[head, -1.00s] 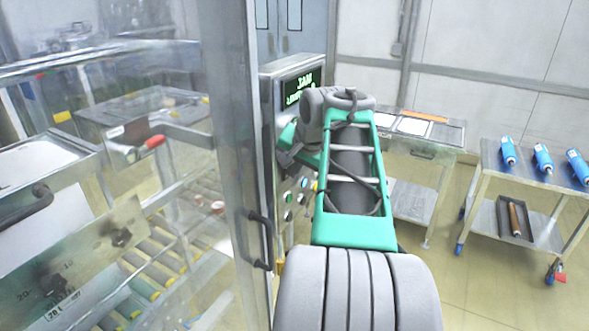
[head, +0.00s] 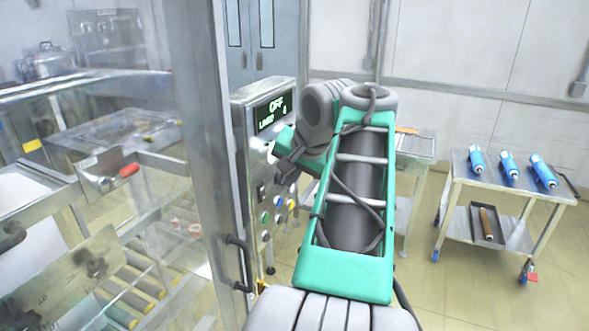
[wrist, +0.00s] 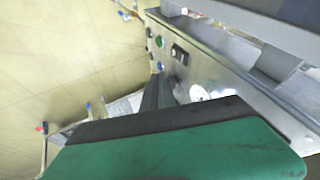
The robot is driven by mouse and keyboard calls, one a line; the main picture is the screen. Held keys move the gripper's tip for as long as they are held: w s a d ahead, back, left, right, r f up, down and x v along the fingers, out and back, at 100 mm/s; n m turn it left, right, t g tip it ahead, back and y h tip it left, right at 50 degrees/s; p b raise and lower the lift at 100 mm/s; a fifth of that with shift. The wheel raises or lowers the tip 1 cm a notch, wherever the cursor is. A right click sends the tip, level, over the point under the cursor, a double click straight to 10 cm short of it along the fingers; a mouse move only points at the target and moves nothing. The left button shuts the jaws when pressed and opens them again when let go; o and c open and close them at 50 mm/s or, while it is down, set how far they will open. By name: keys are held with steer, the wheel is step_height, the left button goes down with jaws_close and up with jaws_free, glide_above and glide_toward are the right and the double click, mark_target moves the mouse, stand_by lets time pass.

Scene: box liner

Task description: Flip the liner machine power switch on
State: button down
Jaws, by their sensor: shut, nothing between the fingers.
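The liner machine's control panel (head: 243,130) stands left of my arm, with a lit display (head: 272,111) whose top line reads OFF. A small black switch (head: 261,190) sits on the panel face below the display. In the wrist view the black switch (wrist: 179,54) lies on the metal panel, just beyond my fingertips and slightly right of them. My gripper (head: 284,168) is in front of the panel, above and right of the switch. In the wrist view its dark fingers (wrist: 158,84) are together and empty. Contact with the panel cannot be told.
Colored buttons (head: 265,217) sit below the switch. A round white part (wrist: 208,92) is on the panel close to my fingers. A clear guard door with a handle (head: 240,262) stands left.

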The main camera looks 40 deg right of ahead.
steer(key=v, duration=0.3)
steer(key=shift+s, duration=0.1)
steer(key=shift+f, duration=0.1)
